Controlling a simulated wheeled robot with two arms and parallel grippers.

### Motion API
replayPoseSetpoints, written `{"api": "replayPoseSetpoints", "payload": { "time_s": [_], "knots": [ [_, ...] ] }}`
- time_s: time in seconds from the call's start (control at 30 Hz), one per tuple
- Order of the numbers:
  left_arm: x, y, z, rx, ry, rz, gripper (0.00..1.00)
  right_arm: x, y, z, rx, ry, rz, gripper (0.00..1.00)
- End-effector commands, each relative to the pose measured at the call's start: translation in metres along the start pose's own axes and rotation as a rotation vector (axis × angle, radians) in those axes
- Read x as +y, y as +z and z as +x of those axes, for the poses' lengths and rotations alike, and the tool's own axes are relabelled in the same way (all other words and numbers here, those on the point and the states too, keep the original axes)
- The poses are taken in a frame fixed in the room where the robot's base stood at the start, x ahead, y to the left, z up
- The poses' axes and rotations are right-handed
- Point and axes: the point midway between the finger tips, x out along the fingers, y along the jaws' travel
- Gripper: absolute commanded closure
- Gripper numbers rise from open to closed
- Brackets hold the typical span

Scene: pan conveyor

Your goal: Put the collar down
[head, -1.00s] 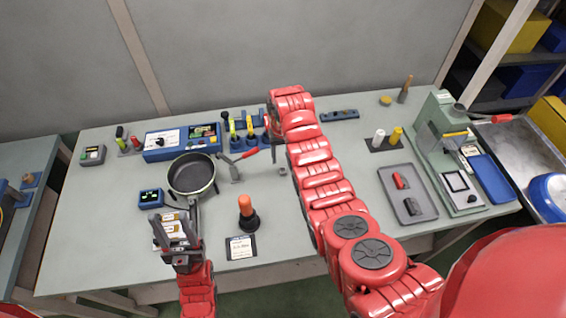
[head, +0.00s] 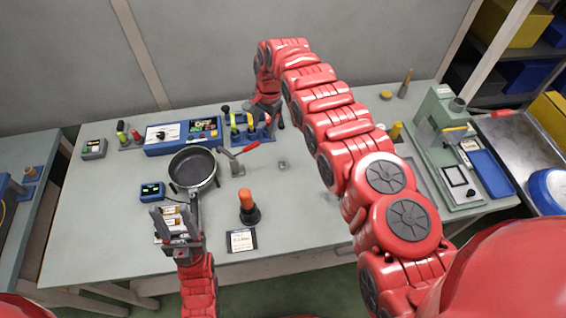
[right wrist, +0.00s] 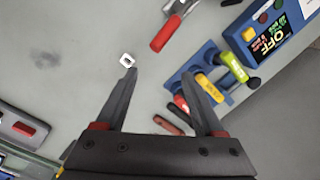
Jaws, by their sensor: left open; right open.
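The collar, a small pale square ring (head: 283,164), lies on the bare middle of the bench. In the right wrist view the collar (right wrist: 127,60) lies flat near the tip of the left-hand finger, apart from it as far as I can tell. My right gripper (right wrist: 158,74) is open and empty, pointing over the bench; in the head view it is partly hidden behind its arm, near the blue tool rack. My left gripper (head: 176,218) is open at the handle end of the black frying pan (head: 192,170); contact with the handle is unclear.
The blue rack (right wrist: 195,80) holds several coloured-handled tools close to my right gripper. A red-handled lever clamp (head: 240,158) stands left of the collar. An orange-topped knob (head: 247,205) and label card (head: 241,240) are in front. A green press (head: 440,150) stands at right.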

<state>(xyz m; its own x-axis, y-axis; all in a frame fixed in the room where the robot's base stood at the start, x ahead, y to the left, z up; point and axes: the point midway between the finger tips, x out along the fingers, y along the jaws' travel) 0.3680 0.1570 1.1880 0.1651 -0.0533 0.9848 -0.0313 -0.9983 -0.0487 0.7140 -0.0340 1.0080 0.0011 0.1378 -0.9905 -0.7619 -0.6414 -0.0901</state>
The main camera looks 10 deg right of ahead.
Motion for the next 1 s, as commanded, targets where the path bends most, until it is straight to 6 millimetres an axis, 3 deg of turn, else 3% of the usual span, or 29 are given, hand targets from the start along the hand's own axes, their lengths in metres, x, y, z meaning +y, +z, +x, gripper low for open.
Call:
{"api": "replayPoseSetpoints", "payload": {
  "time_s": [0.23,0.47,0.57,0.93,1.0],
  "knots": [
    [-0.001,-0.002,0.010,0.000,0.000,0.000,0.50,0.035,-0.007,-0.021,0.070,0.044,0.453,0.30],
    [-0.001,-0.002,0.010,0.000,0.000,0.000,0.50,0.059,-0.017,-0.025,0.128,0.051,0.656,0.30],
    [0.000,0.000,-0.001,0.000,0.000,0.000,0.50,0.062,-0.019,-0.014,0.133,0.052,0.673,0.30],
    [0.003,0.012,-0.070,0.000,0.000,0.000,0.50,0.069,-0.026,0.060,0.130,0.053,0.670,0.30],
    [0.002,0.008,-0.048,0.000,0.000,0.000,0.50,0.070,-0.026,0.060,0.129,0.058,0.670,0.30]
  ]
}}
